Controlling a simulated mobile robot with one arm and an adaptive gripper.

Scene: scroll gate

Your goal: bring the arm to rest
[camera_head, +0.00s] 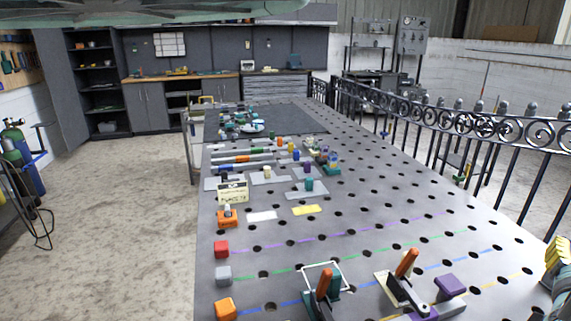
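My gripper cannot be made out in the head view. A yellow ribbed piece with dark parts (557,262) is cut off by the right edge of the picture; I cannot tell what it belongs to. The perforated metal table (390,225) stretches away in front of me. Near its front edge stand two toggle clamps with orange handles, one on a teal base (323,290) and one on a purple base (405,280). A purple block (449,286) sits to their right.
Red (221,249), grey (223,275) and orange (225,309) blocks line the table's left edge. Small parts and plates crowd its middle. A black scroll fence (450,125) runs along the right side. The floor (110,210) at left is open. Gas cylinders (24,158) stand far left.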

